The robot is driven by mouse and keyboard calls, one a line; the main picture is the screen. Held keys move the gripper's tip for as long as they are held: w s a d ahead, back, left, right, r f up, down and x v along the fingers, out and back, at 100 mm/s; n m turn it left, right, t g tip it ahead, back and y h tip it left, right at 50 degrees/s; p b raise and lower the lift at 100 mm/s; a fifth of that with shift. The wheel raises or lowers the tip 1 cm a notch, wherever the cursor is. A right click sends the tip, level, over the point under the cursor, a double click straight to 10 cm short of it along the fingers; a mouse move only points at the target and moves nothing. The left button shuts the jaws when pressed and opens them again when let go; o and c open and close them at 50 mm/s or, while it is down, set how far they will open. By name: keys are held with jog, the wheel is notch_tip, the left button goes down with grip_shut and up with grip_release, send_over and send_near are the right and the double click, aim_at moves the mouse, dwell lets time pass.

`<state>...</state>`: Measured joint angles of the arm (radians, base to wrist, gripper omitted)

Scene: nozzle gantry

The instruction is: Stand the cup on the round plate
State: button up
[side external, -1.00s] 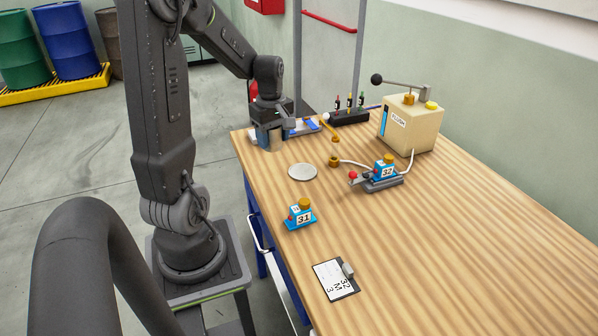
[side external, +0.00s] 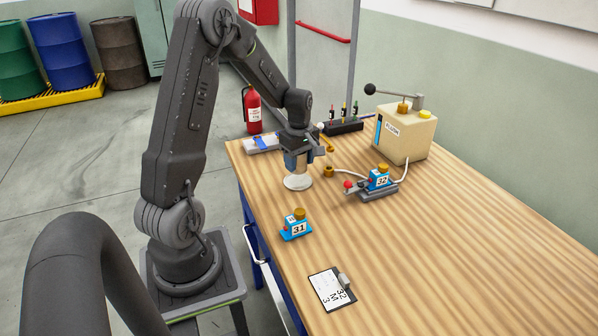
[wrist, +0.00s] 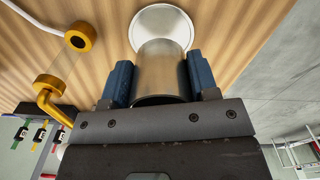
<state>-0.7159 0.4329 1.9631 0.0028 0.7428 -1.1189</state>
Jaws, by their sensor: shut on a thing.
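My gripper (side external: 298,160) is shut on a metallic, cylindrical cup (wrist: 160,73), with one blue finger on each side of it in the wrist view. The cup (side external: 297,172) is upright in the side view. The round plate (side external: 298,183) is a pale disc on the table directly below the cup; its rim shows beyond the cup in the wrist view (wrist: 150,19). I cannot tell whether the cup's base touches the plate.
A brass fitting (side external: 328,171) with a white hose is right of the plate. Blue unit 32 (side external: 379,180) is further right, blue unit 31 (side external: 298,228) nearer. The beige flush box (side external: 405,135) stands behind. A clipboard (side external: 331,289) lies at the front.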

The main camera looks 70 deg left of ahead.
aim_at(299, 172)
jog(key=shift+f, duration=1.9)
jog(key=shift+f, duration=0.15)
jog(key=o, duration=0.9)
notch_tip(299, 172, up, 12)
jog(key=s+d+r+m+t+y, duration=0.1)
jog(key=d+r+m, duration=0.35)
jog(key=d, duration=0.35)
jog(key=s+d+r+m+t, duration=0.1)
jog(key=s+d+r+m, duration=0.1)
jog(key=d+r+m, duration=0.4)
jog(key=shift+s+d+f+m+t+h, duration=0.15)
jog(key=shift+s+d+m+t, duration=0.45)
jog(key=shift+s+d+m, duration=1.4)
jog(key=shift+s+d+r+m+t+h, duration=0.15)
jog(key=shift+s+d+m+t, duration=0.45)
jog(key=shift+s+d+m, duration=1.35)
jog(key=shift+s+d+f+m+t+h, duration=0.2)
jog(key=shift+s+d+m+t, duration=0.7)
jog(key=shift+d, duration=1.85)
